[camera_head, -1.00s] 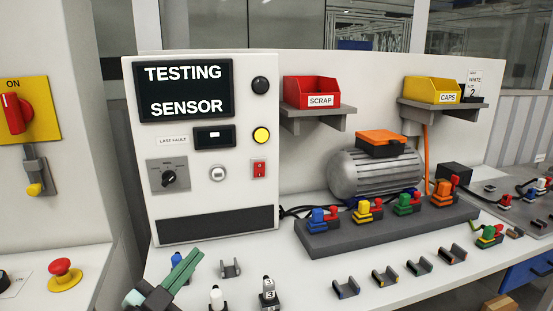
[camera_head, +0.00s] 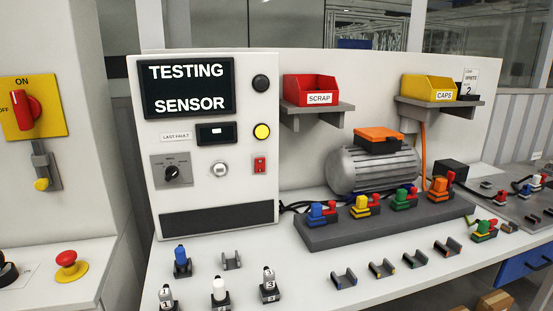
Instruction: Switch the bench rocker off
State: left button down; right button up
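A small red rocker switch (camera_head: 260,165) is set in the lower right part of the white control panel (camera_head: 212,145). It is too small to tell which way it is tipped. Above it is a round yellow button (camera_head: 262,131), and to its left a round white button (camera_head: 220,169). The panel's screen (camera_head: 187,88) reads "TESTING SENSOR". Neither of my grippers is in view.
A red knob on a yellow plate (camera_head: 60,106) and a red mushroom button (camera_head: 70,266) are at the left. Several small holders and bottles, including a blue one (camera_head: 181,261), stand on the bench before the panel. A motor (camera_head: 374,169) and colored connectors stand right.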

aim_at(260, 164)
jog(key=l+u, duration=0.4)
jog(key=l, duration=0.5)
jog(key=l+u, duration=0.4)
jog(key=l, duration=0.5)
jog(key=i+l+u, duration=0.25)
jog(key=i+l, duration=0.25)
jog(key=k, duration=0.65)
